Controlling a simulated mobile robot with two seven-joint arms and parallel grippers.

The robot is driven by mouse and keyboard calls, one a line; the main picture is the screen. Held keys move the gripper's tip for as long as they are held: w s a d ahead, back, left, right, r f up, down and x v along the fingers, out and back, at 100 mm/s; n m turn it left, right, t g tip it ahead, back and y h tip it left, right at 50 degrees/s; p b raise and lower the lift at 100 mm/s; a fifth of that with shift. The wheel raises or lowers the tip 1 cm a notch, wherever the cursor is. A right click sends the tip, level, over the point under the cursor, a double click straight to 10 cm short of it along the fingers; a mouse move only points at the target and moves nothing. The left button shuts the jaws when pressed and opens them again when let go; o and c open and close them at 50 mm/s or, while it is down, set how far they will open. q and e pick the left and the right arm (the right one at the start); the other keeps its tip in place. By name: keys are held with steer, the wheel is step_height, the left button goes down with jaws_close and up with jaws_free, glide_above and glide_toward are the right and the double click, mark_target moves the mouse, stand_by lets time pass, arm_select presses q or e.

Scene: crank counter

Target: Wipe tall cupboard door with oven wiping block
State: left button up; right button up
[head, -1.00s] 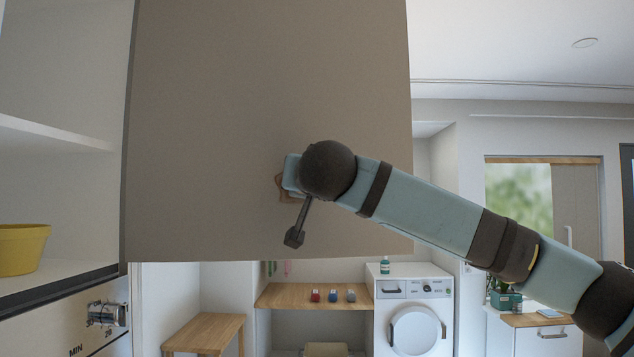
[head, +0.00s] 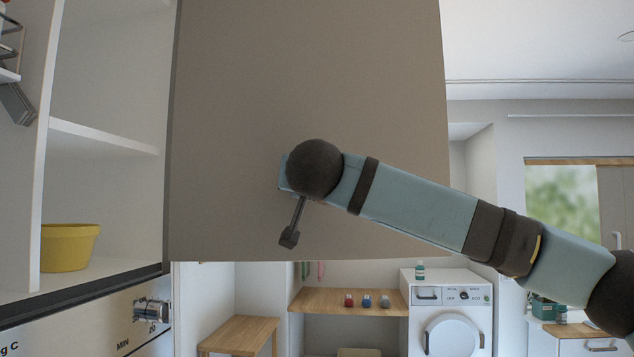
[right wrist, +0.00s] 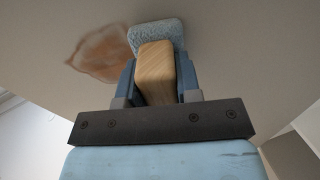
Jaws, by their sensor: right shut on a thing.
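The tall cupboard door (head: 240,110) is a large flat grey-brown panel standing open in the head view. In the right wrist view the door surface (right wrist: 235,50) carries a brownish stain (right wrist: 100,55). My right gripper (right wrist: 155,85) is shut on the wiping block (right wrist: 155,68), which has a wooden grip and a pale blue pad. The pad lies at the door face, just right of the stain and overlapping its edge; whether it presses on the door I cannot tell. In the head view my right arm hides the block and the stain. My left gripper is not in view.
An open cupboard with a yellow pot (head: 70,247) on its shelf stands at the left, above an oven panel (head: 90,325). Beyond the door are a wooden stool (head: 238,335), a wooden shelf (head: 330,301) and a washing machine (head: 450,310).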

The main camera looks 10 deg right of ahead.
steer(key=shift+w+d+f+b, duration=0.1)
steer(key=shift+d+b, duration=0.3)
steer(key=shift+d, duration=0.3)
steer(key=shift+d+b, duration=1.6)
steer(key=shift+d, duration=3.9)
steer(key=shift+w+a+f, duration=0.1)
steer(key=shift+w+a, duration=0.1)
steer(key=shift+a, duration=1.8)
steer(key=shift+w+a, duration=0.25)
steer(key=shift+a, duration=1.7)
steer(key=shift+w+a+f, duration=0.1)
steer(key=shift+w+a, duration=0.1)
steer(key=shift+a, duration=1.95)
steer(key=shift+b, duration=0.3)
steer(key=d+b, duration=0.2)
steer(key=d, duration=1)
steer(key=shift+w, duration=0.15)
